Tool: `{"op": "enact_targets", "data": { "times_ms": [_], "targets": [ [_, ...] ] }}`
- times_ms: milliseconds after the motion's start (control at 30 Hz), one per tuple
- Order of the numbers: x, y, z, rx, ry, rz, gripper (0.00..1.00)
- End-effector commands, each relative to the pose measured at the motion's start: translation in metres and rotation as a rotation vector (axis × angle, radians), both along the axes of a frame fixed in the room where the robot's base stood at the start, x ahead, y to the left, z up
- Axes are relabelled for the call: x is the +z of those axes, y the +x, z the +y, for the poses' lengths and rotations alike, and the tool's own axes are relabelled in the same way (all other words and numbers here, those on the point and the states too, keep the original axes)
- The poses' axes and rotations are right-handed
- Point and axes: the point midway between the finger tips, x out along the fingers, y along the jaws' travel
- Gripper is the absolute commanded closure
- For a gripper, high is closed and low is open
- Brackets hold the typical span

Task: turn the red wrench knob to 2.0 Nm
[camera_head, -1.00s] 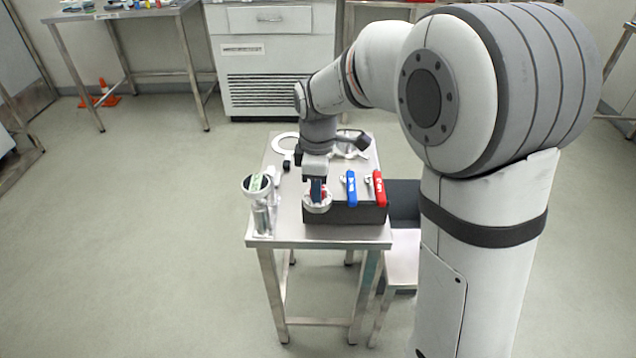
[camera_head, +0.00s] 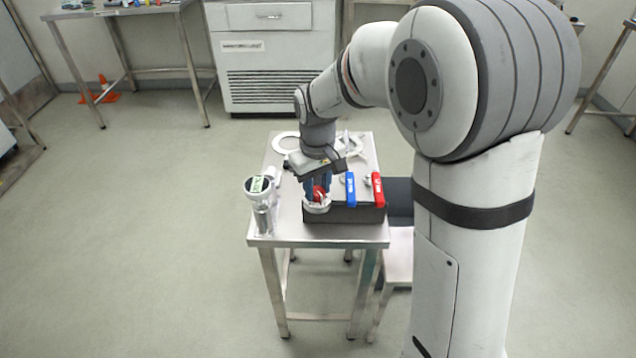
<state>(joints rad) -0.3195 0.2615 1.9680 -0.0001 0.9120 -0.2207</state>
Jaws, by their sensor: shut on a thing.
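The red wrench knob (camera_head: 319,193) shows as a small red patch between the fingers of my gripper (camera_head: 318,191). It sits above a pale round ring (camera_head: 317,207) at the left front of a dark block (camera_head: 345,213). My gripper points down from above and is shut on the knob. Its fingers hide much of the knob. The torque setting is too small to read in this view.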

Motion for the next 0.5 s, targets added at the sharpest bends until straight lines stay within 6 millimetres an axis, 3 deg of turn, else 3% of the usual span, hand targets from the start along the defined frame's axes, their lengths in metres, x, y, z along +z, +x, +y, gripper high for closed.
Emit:
{"op": "enact_targets", "data": {
  "times_ms": [500],
  "targets": [
    [0.001, 0.0, 0.0002, -0.488, 0.0, 0.0, 0.93]
  ]
}}
